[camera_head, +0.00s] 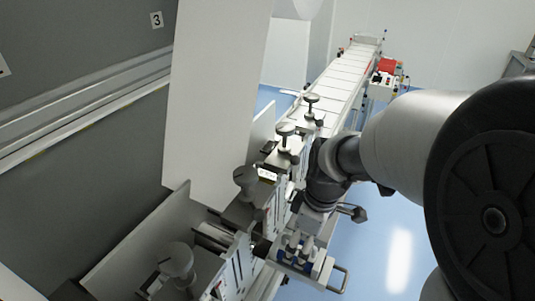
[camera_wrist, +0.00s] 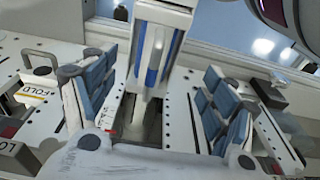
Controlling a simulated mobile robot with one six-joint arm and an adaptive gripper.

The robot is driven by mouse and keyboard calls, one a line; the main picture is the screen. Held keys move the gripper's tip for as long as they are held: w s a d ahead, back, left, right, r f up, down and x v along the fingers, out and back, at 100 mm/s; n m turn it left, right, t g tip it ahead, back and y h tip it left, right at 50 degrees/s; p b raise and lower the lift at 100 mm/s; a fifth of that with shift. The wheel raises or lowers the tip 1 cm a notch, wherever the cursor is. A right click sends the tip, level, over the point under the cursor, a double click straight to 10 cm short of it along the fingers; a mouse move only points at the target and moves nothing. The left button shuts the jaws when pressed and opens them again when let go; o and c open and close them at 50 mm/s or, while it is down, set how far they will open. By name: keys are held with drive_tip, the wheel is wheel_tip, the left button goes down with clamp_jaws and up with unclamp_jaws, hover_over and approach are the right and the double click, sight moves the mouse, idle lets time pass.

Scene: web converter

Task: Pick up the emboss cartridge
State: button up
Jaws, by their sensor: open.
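A white unit with blue bars, which looks like the emboss cartridge (camera_wrist: 166,17), shows at the top middle of the wrist view. In the head view it appears as a white and blue block (camera_head: 316,268) with a U-shaped handle on its right, below my gripper (camera_head: 298,246). In the wrist view my gripper (camera_wrist: 160,100) is open, with one blue-padded finger on each side of the unit's lower end. A clear gap shows between the fingers and the unit, and I see no contact.
White perforated machine plates stand on both sides of the fingers. A module labelled FOLD (camera_wrist: 38,92) with a dark handle is at left. Black knobs (camera_head: 285,129) line the machine, and a conveyor (camera_head: 345,80) runs away behind. Open blue floor lies at right.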

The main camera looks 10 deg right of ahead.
sight(299, 250)
drive_tip(key=f, duration=0.2)
drive_tip(key=f+b, duration=0.1)
drive_tip(key=f, duration=0.1)
drive_tip(key=w+f, duration=0.1)
drive_tip(key=f, duration=0.1)
drive_tip(key=shift+w+a+f+b, duration=0.1)
drive_tip(key=shift+f+b, duration=0.25)
drive_tip(key=shift+b, duration=0.05)
drive_tip(key=shift+c, duration=0.4)
drive_tip(key=c, duration=1.4)
drive_tip(key=shift+c, duration=0.2)
